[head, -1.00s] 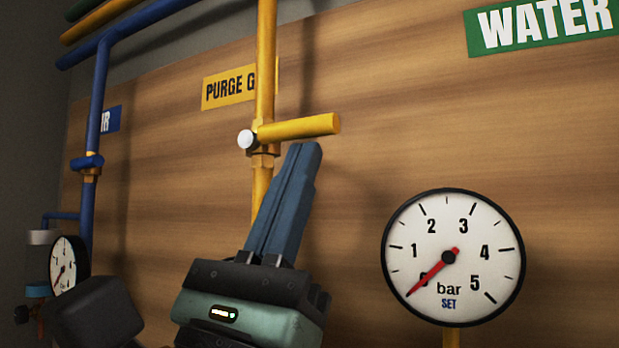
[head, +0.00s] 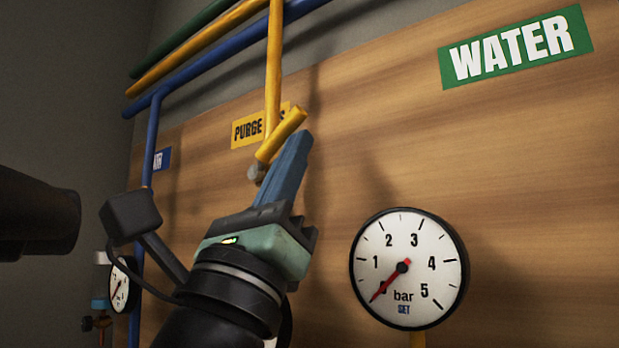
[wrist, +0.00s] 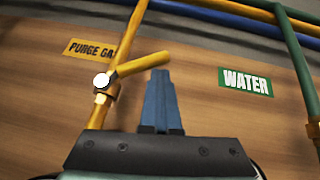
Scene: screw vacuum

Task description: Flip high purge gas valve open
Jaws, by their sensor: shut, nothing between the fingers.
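The purge gas valve has a yellow lever handle (head: 281,135) on the vertical yellow pipe (head: 273,70). The handle slants up and to the right, partway between level and the line of the pipe. In the head view my fingers and gripper body hide the pipe below the valve.
A yellow purge gas label (head: 247,130) is behind the pipe. A round gauge (head: 408,269) stands at lower right, below the green WATER sign (head: 515,46). A blue pipe (head: 151,140) and a smaller gauge (head: 123,285) are at left. The wooden panel between handle and large gauge is clear.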

